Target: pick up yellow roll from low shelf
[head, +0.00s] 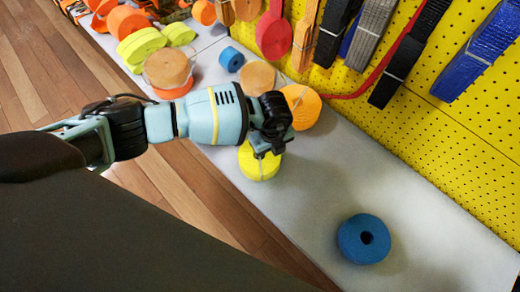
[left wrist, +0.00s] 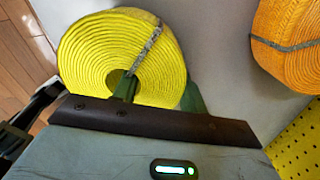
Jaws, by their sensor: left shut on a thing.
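The yellow roll (head: 260,162) is a coiled strap with a thin grey tie, over the pale low shelf (head: 330,165) near its front edge. My left gripper (head: 265,145) comes from the left and is shut on the roll from above. In the left wrist view the yellow roll (left wrist: 120,60) fills the upper left, with one finger in its centre hole and the other at its outer side. I cannot tell whether the roll touches the shelf. My right gripper is not in view.
A blue roll (head: 364,239) lies alone at the right of the shelf. An orange roll (head: 301,106) sits just behind my left gripper and shows in the wrist view (left wrist: 290,40). Several other rolls stand further left. A yellow pegboard (head: 440,110) with hanging straps rises behind.

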